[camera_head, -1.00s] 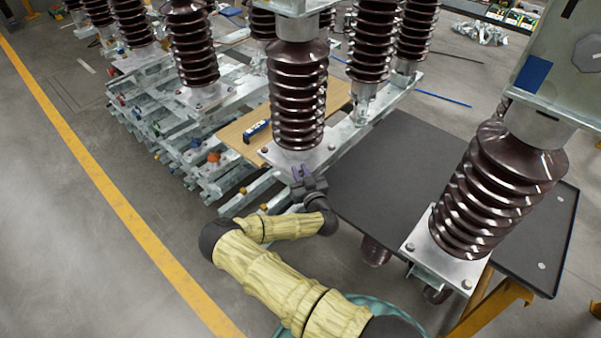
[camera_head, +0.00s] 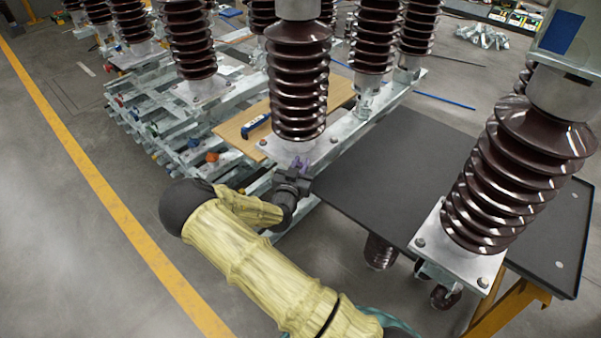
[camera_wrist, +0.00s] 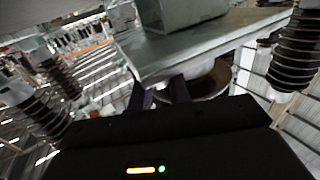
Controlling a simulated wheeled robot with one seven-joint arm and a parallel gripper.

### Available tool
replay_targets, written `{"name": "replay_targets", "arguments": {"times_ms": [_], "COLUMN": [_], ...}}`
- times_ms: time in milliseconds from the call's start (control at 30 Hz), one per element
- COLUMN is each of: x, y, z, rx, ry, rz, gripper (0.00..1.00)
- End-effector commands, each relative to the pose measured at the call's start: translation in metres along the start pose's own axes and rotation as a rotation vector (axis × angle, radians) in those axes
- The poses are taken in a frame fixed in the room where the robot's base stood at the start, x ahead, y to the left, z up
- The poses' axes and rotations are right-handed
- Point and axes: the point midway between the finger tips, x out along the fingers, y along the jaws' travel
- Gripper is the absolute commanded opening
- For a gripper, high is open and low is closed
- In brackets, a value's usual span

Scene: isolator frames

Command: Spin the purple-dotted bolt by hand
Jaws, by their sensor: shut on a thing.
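My gripper (camera_head: 299,164) is at the front edge of the metal base plate (camera_head: 268,147) under the middle brown insulator (camera_head: 298,95). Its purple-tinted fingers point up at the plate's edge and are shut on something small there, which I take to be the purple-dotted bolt. The bolt itself is hidden by the fingers, and no purple dot can be made out. In the wrist view, my gripper's two dark fingers (camera_wrist: 160,97) reach up to the underside of a metal plate (camera_wrist: 200,45), with a pale round part behind them.
A dark tabletop (camera_head: 400,165) lies right of my gripper, with another large insulator (camera_head: 515,175) at its front. A wooden board (camera_head: 240,125) with a blue tool (camera_head: 256,123) lies behind left. Metal rails (camera_head: 165,135) are stacked at the left. Floor left of my arm is clear.

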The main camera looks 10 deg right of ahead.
Motion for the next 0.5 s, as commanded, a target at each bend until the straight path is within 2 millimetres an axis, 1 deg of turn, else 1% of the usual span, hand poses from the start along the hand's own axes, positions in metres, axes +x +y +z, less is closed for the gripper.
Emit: {"name": "replay_targets", "arguments": {"times_ms": [33, 67, 500], "x": [0.0007, 0.0007, 0.0021], "y": [-0.0022, -0.0021, -0.0015], "z": [0.0048, 0.005, 0.002], "rx": [0.009, 0.009, 0.009], "ry": [0.002, 0.001, 0.003], "rz": [0.032, 0.055, 0.384], "gripper": [0.0, 0.0, 0.0]}}
